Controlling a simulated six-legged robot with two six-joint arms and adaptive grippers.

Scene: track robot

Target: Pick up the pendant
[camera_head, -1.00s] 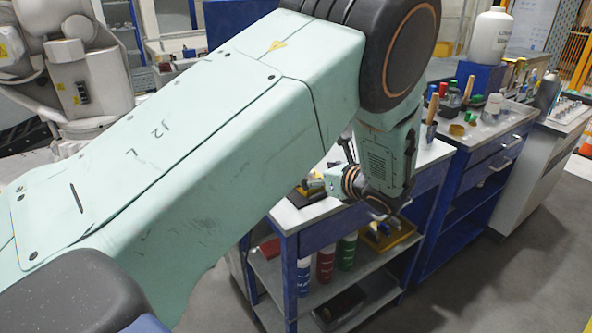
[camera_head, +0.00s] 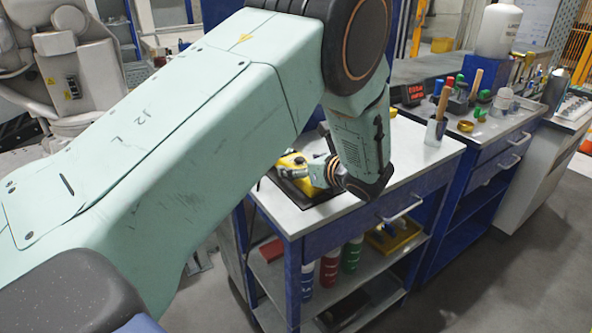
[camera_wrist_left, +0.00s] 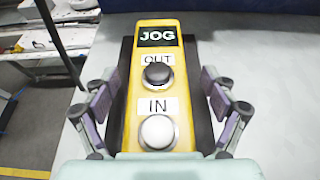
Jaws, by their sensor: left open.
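The pendant (camera_wrist_left: 157,60) is a yellow box marked JOG, with a black button labelled OUT and a white button labelled IN. It lies on a dark base on the workbench top. It also shows as a small yellow shape in the head view (camera_head: 291,160), partly hidden by my arm. My left gripper (camera_wrist_left: 156,88) is open, with one finger on each side of the pendant and gaps visible between. In the head view the left gripper (camera_head: 313,172) is at the pendant's right end. My right gripper is not in view.
The grey-topped blue workbench (camera_head: 400,160) has bare room right of the pendant. A second bench (camera_head: 500,125) with small items adjoins on the right.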

